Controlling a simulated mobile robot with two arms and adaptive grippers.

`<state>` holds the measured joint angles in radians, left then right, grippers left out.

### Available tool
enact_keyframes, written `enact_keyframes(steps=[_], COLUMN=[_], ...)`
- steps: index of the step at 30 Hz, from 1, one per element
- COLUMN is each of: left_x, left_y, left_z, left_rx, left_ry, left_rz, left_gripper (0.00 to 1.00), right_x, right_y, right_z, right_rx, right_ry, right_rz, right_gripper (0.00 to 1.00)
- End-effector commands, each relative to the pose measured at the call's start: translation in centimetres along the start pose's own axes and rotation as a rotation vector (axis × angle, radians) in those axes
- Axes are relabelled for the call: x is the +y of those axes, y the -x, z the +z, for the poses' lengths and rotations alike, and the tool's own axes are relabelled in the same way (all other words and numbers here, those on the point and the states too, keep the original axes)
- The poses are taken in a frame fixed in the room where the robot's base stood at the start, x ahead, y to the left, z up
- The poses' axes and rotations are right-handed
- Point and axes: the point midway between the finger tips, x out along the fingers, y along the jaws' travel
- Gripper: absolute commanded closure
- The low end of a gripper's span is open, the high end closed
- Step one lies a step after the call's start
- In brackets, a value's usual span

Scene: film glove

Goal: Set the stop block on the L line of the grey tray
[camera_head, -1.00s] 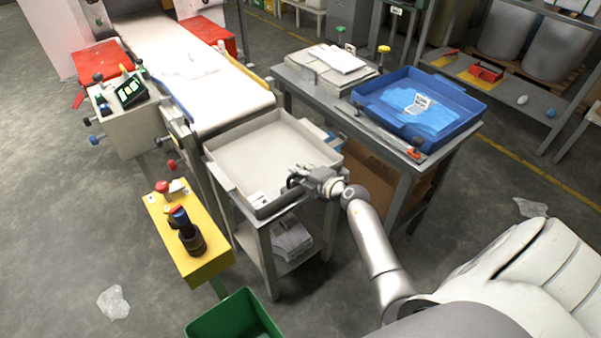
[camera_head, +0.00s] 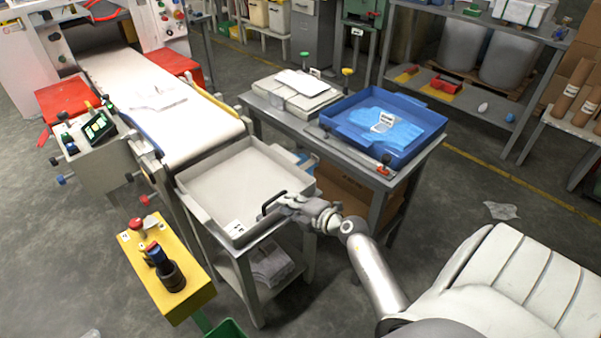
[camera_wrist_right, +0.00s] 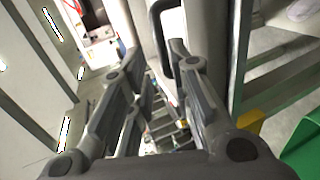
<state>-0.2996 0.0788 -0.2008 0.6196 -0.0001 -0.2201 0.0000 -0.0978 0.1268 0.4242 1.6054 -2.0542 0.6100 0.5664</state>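The grey tray (camera_head: 228,156) sits on a stand at the end of the conveyor, its floor mostly bare. A small white label with dark marks (camera_head: 236,228) is at its near corner. My right gripper (camera_head: 284,203) is at the tray's near right wall, beside a black loop handle (camera_head: 270,203). In the right wrist view my right gripper (camera_wrist_right: 155,68) has its fingers apart, with the black handle (camera_wrist_right: 157,22) beyond them by a pale wall. I cannot make out the stop block for certain. My left gripper is not in view.
A blue tray (camera_head: 425,126) and white stacks (camera_head: 297,92) are on the table at right. The conveyor (camera_head: 165,105) leads up to the grey tray.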

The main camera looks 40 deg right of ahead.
Motion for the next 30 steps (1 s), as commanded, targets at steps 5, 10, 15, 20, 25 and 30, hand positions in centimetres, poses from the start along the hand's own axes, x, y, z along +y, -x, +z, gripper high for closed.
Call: enact_keyframes(steps=[5,10,15,20,25,30], left_x=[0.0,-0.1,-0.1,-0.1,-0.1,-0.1], left_y=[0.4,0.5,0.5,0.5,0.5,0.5], left_z=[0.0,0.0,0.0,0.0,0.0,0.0], left_rx=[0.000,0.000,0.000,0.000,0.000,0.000], left_ry=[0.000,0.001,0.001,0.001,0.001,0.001], left_rz=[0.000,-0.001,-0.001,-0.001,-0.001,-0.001], left_gripper=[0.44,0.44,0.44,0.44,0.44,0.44], right_x=[0.0,0.0,0.0,-0.5,-4.1,-11.4], right_y=[3.0,4.4,4.8,4.5,3.1,2.0], right_z=[0.0,0.0,0.0,-0.4,-2.7,-5.5], right_rx=[-0.001,-0.001,0.000,0.007,0.041,0.015], right_ry=[0.000,0.000,0.000,-0.022,-0.191,-0.483], right_rz=[-0.001,0.000,0.000,0.003,0.018,-0.010], right_gripper=[0.80,0.80,0.80,0.80,0.80,0.80])
